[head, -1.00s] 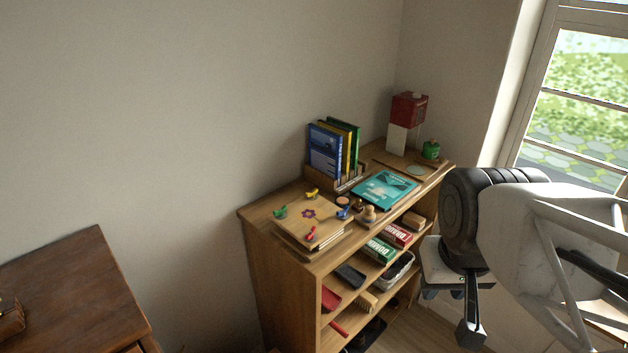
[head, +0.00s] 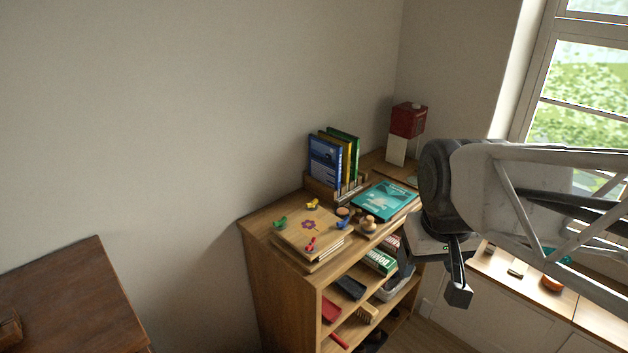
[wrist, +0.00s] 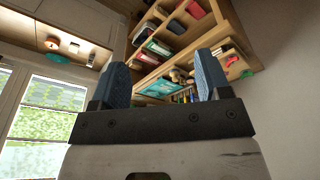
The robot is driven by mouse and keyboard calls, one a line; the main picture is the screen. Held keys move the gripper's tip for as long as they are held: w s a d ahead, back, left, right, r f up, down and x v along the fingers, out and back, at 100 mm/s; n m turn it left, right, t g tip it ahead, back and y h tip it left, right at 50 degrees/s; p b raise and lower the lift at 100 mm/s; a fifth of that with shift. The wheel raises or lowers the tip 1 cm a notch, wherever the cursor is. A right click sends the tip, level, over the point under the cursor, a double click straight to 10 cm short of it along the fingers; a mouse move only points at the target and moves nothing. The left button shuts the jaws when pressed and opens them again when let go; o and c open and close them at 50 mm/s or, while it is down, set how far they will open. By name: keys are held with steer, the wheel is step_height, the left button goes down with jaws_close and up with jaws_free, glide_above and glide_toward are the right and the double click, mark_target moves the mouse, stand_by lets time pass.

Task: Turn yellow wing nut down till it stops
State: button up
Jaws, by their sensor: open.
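The yellow wing nut (head: 312,204) is at the back corner of a square wooden flower press (head: 290,232) on top of the shelf. A green wing nut (head: 280,222), a red one (head: 310,244) and a blue one (head: 343,224) are at its other corners. In the wrist view the press shows small at the right, with the red wing nut (wrist: 232,61) and the green one (wrist: 246,74); I cannot make out the yellow one there. My gripper (wrist: 163,75) is open and empty, its two blue fingers apart. It is in the air, well right of the press.
The wooden shelf (head: 262,285) also carries upright books (head: 326,160), a teal book (head: 384,199), a wooden knob-like piece (head: 368,223) and a red-and-white lamp-like object (head: 406,122). Boxes and brushes fill the lower shelves. A brown cabinet (head: 70,295) stands at left.

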steer(key=w+a+r+n, duration=0.15)
steer(key=w+a, duration=0.25)
steer(key=w, duration=0.7)
steer(key=n+g, duration=0.2)
steer(key=n, duration=0.5)
glide_above(312, 201)
steer(key=shift+m, duration=0.25)
steer(key=shift+w+f, duration=0.1)
steer(key=shift+f, duration=4.05)
steer(key=shift+f, duration=0.15)
steer(key=shift+f, duration=3.8)
steer(key=c, duration=0.9)
